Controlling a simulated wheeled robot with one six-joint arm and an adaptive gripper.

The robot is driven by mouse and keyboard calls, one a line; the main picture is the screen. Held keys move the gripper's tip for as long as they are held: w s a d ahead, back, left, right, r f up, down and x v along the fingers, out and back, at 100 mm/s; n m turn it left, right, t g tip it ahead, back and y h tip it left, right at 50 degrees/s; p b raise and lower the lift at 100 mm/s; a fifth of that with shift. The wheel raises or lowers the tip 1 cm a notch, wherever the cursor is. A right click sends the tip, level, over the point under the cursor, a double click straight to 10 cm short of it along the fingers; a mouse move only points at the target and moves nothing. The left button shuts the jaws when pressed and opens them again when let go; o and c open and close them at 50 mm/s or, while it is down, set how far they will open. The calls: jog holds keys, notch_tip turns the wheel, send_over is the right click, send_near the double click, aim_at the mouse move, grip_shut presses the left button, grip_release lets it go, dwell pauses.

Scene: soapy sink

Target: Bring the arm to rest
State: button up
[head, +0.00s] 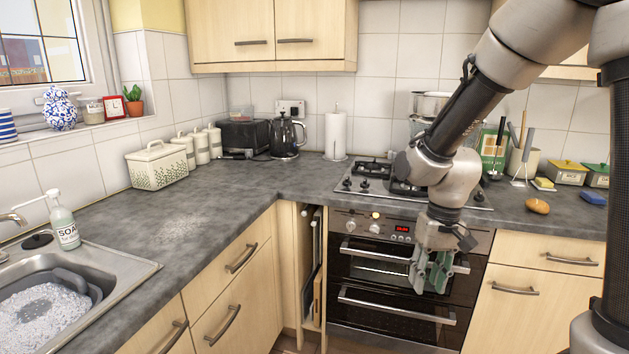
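My arm reaches in from the upper right and bends down in front of the oven. My gripper (430,275) hangs pointing down before the upper oven door (375,268), below the hob's front edge.
The sink (125,268) with foamy water and a grey basin is at lower left, beside a soap bottle (64,222). A kettle (286,137) and paper roll (336,135) stand at the back. The middle worktop (215,205) is clear.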

jog(key=s+d+r+t, duration=0.2)
jog(key=s+d+r, duration=0.4)
jog(key=s+r, duration=0.1)
jog(key=s+d+r+t+h, duration=0.1)
jog(key=s+d+r+t, duration=0.2)
jog(key=s+d+r, duration=0.3)
notch_tip(320, 180, up, 4)
jog(key=shift+s+d+f+m, duration=0.1)
jog(key=shift+s+d+m, duration=0.05)
jog(key=shift+s+m, duration=0.25)
